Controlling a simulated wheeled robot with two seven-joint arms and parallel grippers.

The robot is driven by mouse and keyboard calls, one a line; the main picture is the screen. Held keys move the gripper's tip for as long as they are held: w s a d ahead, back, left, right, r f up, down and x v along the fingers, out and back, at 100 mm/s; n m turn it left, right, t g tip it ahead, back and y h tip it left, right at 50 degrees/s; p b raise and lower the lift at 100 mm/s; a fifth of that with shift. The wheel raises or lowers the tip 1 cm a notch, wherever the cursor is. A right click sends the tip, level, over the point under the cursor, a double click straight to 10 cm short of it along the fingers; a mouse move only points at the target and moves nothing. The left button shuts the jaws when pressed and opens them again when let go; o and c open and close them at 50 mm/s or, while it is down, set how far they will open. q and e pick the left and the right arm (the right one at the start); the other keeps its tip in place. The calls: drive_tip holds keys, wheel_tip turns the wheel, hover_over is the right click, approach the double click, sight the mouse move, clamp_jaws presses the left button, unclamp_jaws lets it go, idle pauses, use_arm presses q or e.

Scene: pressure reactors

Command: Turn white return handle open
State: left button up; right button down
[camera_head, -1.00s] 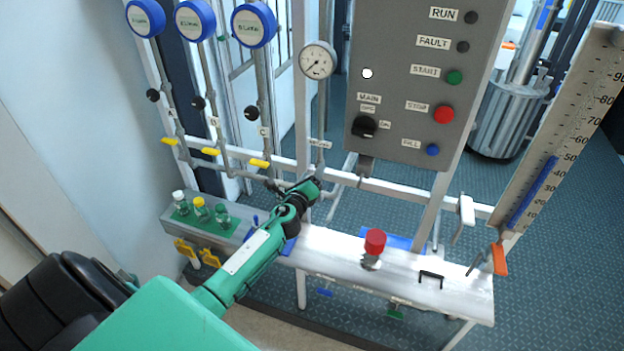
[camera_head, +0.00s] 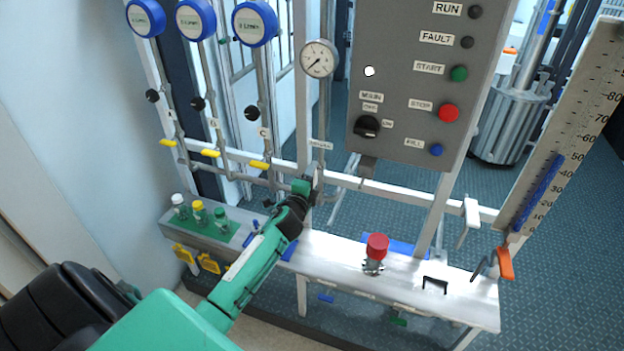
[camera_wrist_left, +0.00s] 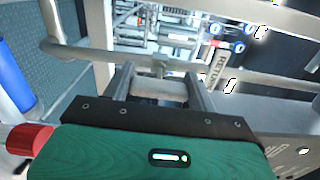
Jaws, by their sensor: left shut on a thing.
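My left gripper (camera_head: 314,184) reaches from the left to the pipework below the pressure gauge. In the left wrist view its two fingers (camera_wrist_left: 160,90) are closed on the white return handle (camera_wrist_left: 159,88), a pale block across the gap between them. A pipe runs just beyond the handle. A label reading RETURN (camera_wrist_left: 216,66) is to the right of the fingers. In the head view my gripper and wrist hide the handle, so its angle is hard to tell. My right gripper is not in view.
A grey control panel (camera_head: 420,80) and a pressure gauge (camera_head: 319,58) are above the gripper. The white bench (camera_head: 330,255) carries a red knob (camera_head: 377,246). Small bottles (camera_head: 199,212) stand at its left end. A white rail crosses behind the gripper.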

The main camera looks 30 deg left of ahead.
use_arm(q)
drive_tip(key=shift+f+n, duration=0.1)
drive_tip(key=shift+n, duration=0.2)
drive_tip(key=o, duration=1)
drive_tip(key=shift+s, duration=0.15)
drive_tip(key=b+v, duration=0.3)
drive_tip(key=v, duration=1)
drive_tip(key=shift+s+d, duration=0.15)
drive_tip(key=shift+s, duration=0.1)
